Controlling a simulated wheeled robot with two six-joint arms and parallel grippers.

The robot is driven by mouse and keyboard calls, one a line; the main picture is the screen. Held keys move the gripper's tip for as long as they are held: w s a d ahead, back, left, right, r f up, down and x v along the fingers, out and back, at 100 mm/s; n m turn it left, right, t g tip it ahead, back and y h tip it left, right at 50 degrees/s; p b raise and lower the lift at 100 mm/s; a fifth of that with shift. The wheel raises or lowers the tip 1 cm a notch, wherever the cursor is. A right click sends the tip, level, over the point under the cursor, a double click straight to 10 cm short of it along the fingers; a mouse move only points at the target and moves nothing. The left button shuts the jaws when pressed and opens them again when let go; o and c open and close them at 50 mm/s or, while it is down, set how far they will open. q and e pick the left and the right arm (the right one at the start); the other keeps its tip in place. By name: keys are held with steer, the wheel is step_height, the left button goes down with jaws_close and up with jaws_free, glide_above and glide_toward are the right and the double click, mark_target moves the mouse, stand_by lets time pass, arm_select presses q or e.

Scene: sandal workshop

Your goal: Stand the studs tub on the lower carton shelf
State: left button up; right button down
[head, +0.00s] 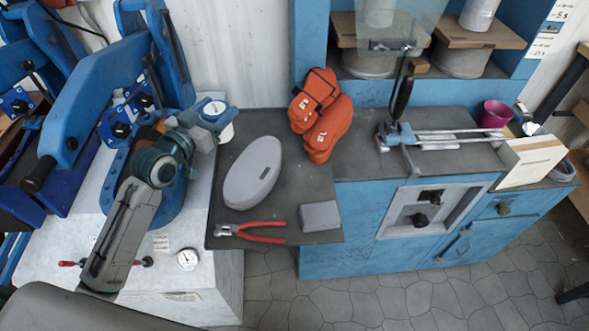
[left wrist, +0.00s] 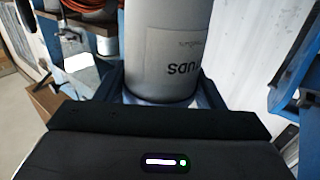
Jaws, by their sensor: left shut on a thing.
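The studs tub (head: 226,133) is a pale cylinder, seen at the left end of the grey worktop. In the left wrist view the studs tub (left wrist: 172,50) fills the upper middle, its "STUDS" label upside down in the picture. My left gripper (head: 211,115) is shut around the tub, its dark fingers on both sides in the left wrist view. In the head view the gripper and wrist hide part of the tub. My right gripper is not in view. I cannot clearly identify the lower carton shelf in these frames.
The worktop holds a grey oval pad (head: 252,172), orange gloves (head: 322,118), red-handled pliers (head: 255,231) and a grey block (head: 320,215). A blue press (head: 110,90) stands left. A lever tool (head: 440,135) and magenta cup (head: 495,113) occupy the blue cabinet (head: 345,235). Floor is clear in front.

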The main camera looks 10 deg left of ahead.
arm_select(q)
steer(key=shift+w+f, duration=0.15)
steer(key=shift+w, duration=0.15)
step_height(320, 180, down, 6)
steer(key=shift+d+b, duration=0.15)
steer(key=shift+b, duration=0.25)
step_height(320, 180, down, 3)
steer(key=shift+f+b, duration=0.1)
steer(key=shift+b, duration=0.3)
steer(key=shift+f, duration=0.15)
steer(key=o, duration=1.1)
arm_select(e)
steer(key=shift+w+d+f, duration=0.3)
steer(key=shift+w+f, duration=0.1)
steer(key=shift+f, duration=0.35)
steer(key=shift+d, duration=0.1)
